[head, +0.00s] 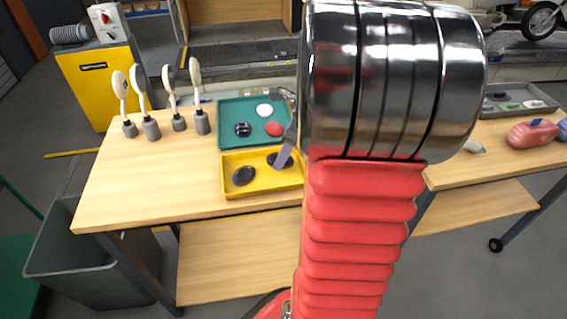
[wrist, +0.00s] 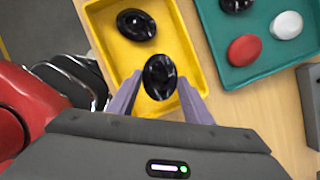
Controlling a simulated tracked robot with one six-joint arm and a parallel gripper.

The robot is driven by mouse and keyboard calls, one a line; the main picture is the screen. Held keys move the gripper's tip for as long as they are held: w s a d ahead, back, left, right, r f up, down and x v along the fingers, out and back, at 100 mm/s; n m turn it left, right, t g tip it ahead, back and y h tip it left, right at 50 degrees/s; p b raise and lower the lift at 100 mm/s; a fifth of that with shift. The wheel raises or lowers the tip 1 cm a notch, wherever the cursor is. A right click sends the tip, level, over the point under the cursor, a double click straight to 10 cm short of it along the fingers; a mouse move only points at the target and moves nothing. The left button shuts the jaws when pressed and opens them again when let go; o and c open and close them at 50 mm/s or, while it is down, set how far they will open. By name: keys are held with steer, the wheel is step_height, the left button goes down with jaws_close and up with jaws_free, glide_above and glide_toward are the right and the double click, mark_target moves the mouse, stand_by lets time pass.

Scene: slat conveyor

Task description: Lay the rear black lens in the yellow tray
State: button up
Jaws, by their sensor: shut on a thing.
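My gripper (head: 284,157) is over the right part of the yellow tray (head: 262,190), and its purple fingers are shut on a black lens (wrist: 159,77). In the head view this lens shows partly behind a finger, inside the tray's outline. I cannot tell whether it touches the tray floor. Another black lens (head: 244,176) lies in the left part of the yellow tray and also shows in the wrist view (wrist: 136,24). A further black lens (head: 243,129) with bright reflections lies in the teal tray (head: 228,112) behind.
The teal tray also holds a white piece (head: 265,110) and a red piece (head: 274,129). Several upright white-headed tools (head: 201,121) stand on the table left of the trays. A grey bin (head: 92,262) stands below. The table front left is clear.

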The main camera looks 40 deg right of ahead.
steer(key=shift+f, duration=1.9)
steer(key=o, duration=1)
steer(key=shift+r, duration=0.1)
steer(key=v, duration=1.2)
